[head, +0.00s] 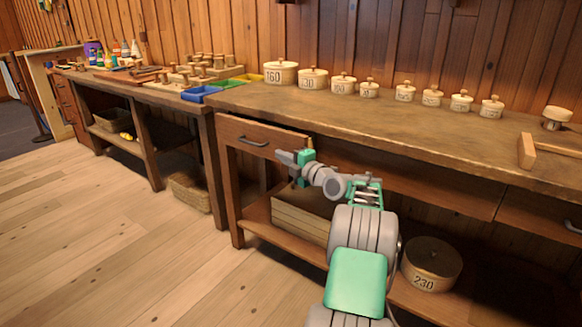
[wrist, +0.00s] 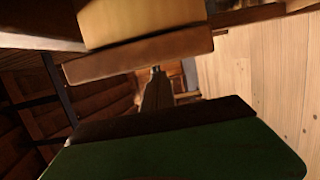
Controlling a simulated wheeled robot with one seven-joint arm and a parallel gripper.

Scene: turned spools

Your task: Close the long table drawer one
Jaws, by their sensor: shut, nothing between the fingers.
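The long table (head: 420,125) runs along the wall, with a wooden drawer (head: 232,134) under its left end. The drawer front has a dark metal handle (head: 253,142). My gripper (head: 279,157) is shut and empty, just right of and below the handle. My arm hides part of the space behind it. I cannot tell whether the gripper touches the drawer front. In the wrist view, my gripper's grey fingers (wrist: 156,90) show at the middle, close to brown wooden boards.
Another drawer (head: 545,222) with a handle is at the table's right. Lidded round boxes (head: 281,73) line the tabletop. The wooden floor (head: 110,235) at left is free.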

